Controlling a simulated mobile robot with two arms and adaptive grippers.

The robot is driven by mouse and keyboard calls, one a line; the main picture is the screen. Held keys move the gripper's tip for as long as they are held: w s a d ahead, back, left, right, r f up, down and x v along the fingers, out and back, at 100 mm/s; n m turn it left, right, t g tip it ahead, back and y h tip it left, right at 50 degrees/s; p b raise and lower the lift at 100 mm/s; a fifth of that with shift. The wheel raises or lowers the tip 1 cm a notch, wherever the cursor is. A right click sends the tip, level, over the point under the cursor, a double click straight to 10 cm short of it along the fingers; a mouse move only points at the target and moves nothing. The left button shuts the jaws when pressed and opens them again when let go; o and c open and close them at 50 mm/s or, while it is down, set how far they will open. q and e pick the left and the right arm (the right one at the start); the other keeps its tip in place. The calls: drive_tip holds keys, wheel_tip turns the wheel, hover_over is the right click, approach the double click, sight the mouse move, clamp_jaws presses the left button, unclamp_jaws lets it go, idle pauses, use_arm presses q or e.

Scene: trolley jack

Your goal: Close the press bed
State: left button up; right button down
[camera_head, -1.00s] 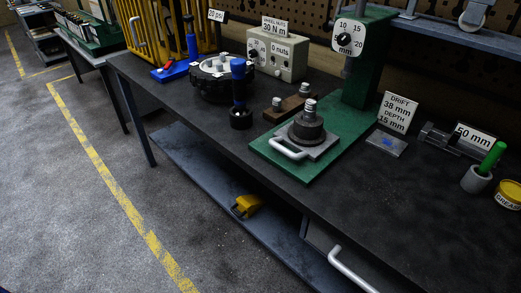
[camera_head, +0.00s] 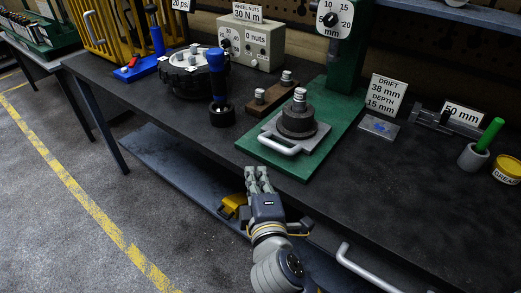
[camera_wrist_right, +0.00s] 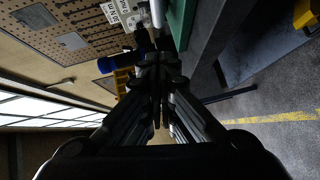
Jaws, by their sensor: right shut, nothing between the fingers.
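The press has a green base (camera_head: 336,131) and column on the bench. Its bed is a grey plate (camera_head: 320,137) with a white pull handle (camera_head: 278,145) at its front left edge. A dark round part (camera_head: 297,119) with a metal stud stands on the plate. The bed sits toward the front of the base, out from the column. My right gripper (camera_head: 257,172) is shut and empty, in front of the bench edge, below and apart from the handle. In the right wrist view the closed fingers (camera_wrist_right: 158,85) point toward the bench. My left gripper is not in view.
A wooden block with studs (camera_head: 270,97), a blue-handled tool (camera_head: 217,75) and a round black part (camera_head: 190,75) stand left of the press. A drift sign (camera_head: 386,94) stands right. A drawer handle (camera_head: 368,268) juts out below the bench. The front right benchtop is clear.

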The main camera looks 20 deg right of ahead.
drive_tip(key=w+d, duration=0.1)
drive_tip(key=w, duration=0.2)
drive_tip(key=w+d+f+p, duration=0.1)
drive_tip(key=w, duration=0.2)
drive_tip(key=w+d, duration=0.1)
drive_tip(key=w, duration=0.2)
drive_tip(key=shift+f, duration=0.25)
drive_tip(key=shift+w+d+f, duration=0.15)
drive_tip(key=shift+w+d, duration=0.1)
drive_tip(key=shift+d, duration=0.15)
drive_tip(key=shift+w, duration=0.1)
